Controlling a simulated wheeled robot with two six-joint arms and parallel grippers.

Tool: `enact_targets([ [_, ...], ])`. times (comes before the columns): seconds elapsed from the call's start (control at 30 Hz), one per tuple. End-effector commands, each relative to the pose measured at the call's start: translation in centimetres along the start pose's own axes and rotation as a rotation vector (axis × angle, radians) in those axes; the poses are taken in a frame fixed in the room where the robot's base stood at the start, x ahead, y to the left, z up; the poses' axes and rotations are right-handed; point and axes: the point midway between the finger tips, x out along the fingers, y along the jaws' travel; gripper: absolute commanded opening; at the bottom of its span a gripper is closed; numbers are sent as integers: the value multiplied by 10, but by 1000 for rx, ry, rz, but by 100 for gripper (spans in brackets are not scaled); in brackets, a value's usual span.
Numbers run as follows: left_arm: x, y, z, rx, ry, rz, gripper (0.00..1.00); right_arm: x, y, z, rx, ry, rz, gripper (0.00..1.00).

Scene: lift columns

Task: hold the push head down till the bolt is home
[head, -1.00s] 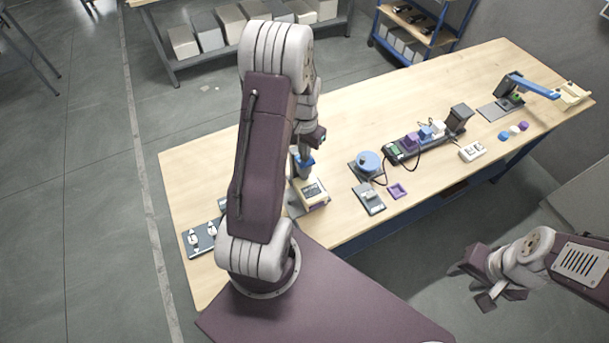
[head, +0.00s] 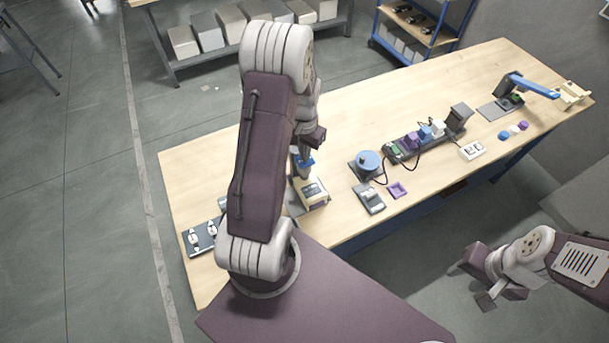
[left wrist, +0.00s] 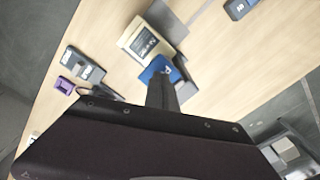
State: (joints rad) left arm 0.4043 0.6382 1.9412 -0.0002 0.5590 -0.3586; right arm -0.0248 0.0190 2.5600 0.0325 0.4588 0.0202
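The press stands at the near edge of the bench, with a cream block (head: 312,191) and a blue push head (head: 303,163) behind it. The left wrist view also shows the cream block (left wrist: 145,40) and the blue push head (left wrist: 156,69). My left gripper (left wrist: 161,82) appears as one dark column, its fingers together, with its tip at the push head. Contact looks likely, but I cannot be sure. In the head view my left arm partly covers the press. The bolt is not discernible. My right gripper (head: 482,290) hangs off the bench, apart from everything; its opening is unclear.
A blue round knob unit (head: 368,162), a grey switch box (head: 369,198) and a purple tray (head: 397,190) lie right of the press. A dark plate (head: 200,238) with white parts is at the left. Bare wood lies behind the press.

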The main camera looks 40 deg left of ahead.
Motion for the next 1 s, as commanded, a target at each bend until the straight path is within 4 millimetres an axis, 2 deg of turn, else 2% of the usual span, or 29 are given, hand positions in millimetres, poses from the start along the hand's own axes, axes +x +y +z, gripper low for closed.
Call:
enact_targets([
  [1.0, 1, 0, 1, 0, -4, 2, 0, -4, 0, 0, 0, 0, 0, 39],
])
